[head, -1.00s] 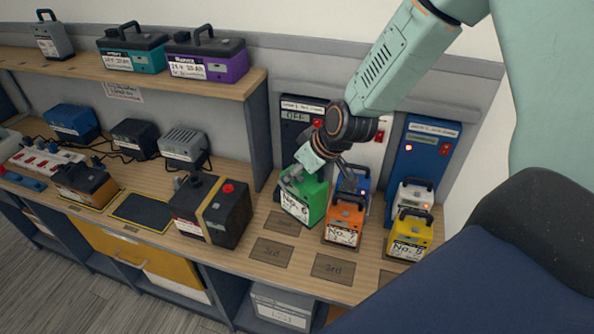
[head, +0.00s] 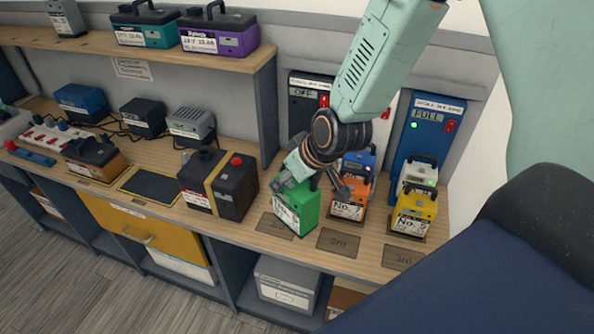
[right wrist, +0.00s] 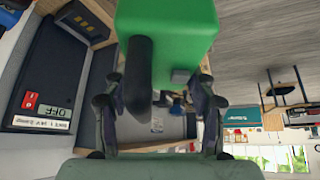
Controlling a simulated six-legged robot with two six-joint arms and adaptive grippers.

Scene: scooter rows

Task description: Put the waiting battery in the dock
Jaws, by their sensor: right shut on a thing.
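My right gripper (head: 316,184) is shut on the green battery (head: 297,212), labelled No. 6, near the front of the counter. In the right wrist view the green battery (right wrist: 185,28) and its dark handle (right wrist: 138,75) are close up at the fingers (right wrist: 160,100). Whether its base touches the counter is unclear. The left dock (head: 300,103) reads OFF, with a red switch; its panel also shows in the right wrist view (right wrist: 50,75). The blue right dock (head: 430,145) reads FULL, with a white battery (head: 419,174) showing a green light. My left gripper is out of view.
An orange battery No. 7 (head: 349,203) stands before a blue one (head: 359,162). A yellow battery No. 5 (head: 414,213) stands before the white one. A large black battery (head: 218,184) is left of the green one. Marked spots (head: 338,241) at the counter's front are bare.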

